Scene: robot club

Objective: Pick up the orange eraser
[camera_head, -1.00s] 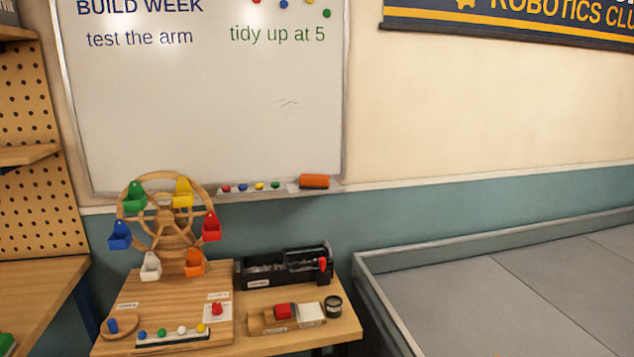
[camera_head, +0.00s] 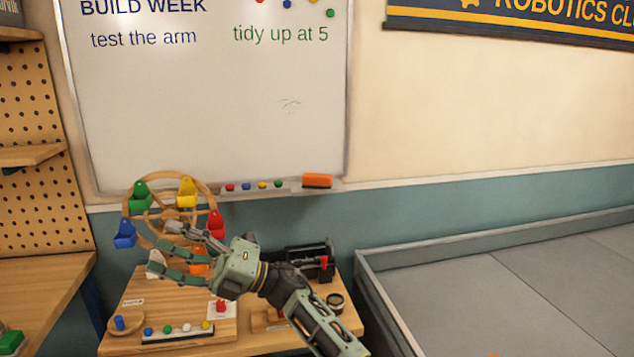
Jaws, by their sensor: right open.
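The orange eraser (camera_head: 317,181) lies on the right end of the whiteboard's tray (camera_head: 290,191), right of several coloured magnets or marker ends. My right gripper (camera_head: 172,251) is open, its fingers pointing left. It is in front of the wooden wheel with coloured buckets, lower and to the left of the eraser in the picture, and apart from it. Nothing shows between its fingers. My left gripper is not in view.
The wooden wheel (camera_head: 135,177) stands on a small table (camera_head: 125,345). A black organiser (camera_head: 318,250) and a row of coloured balls (camera_head: 178,331) are also there. A grey-walled arena (camera_head: 480,285) is at the right. Wall space right of the eraser is clear.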

